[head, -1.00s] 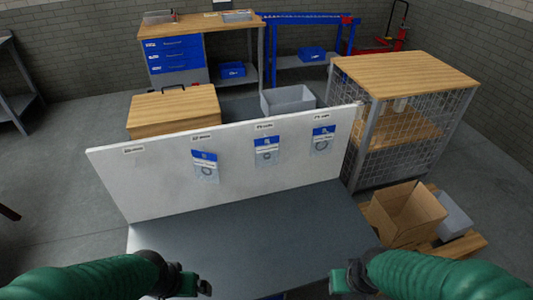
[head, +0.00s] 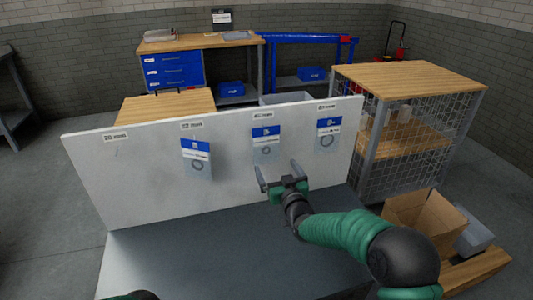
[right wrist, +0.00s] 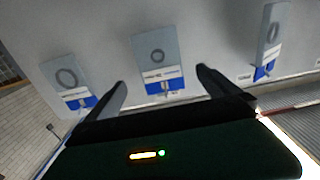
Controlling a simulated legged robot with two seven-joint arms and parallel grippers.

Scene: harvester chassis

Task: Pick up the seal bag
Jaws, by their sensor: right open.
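Three clear seal bags with blue-and-white headers, each with a grey ring inside, hang on a white upright board (head: 130,180). They are the left bag (head: 197,160), the middle bag (head: 266,147) and the right bag (head: 328,135). My right gripper (head: 278,172) is open and empty, in front of the board just below the middle bag. In the right wrist view, the picture is upside down and a seal bag (right wrist: 157,55) shows between the two open fingers, apart from them. Only a sliver of my left arm shows; its gripper is out of sight.
A grey tabletop (head: 220,250) lies clear below the board. Small labels run along the board's top edge. To the right are a wire-mesh cabinet (head: 415,150) and an open cardboard box (head: 425,222). A workbench with blue drawers (head: 172,70) stands behind.

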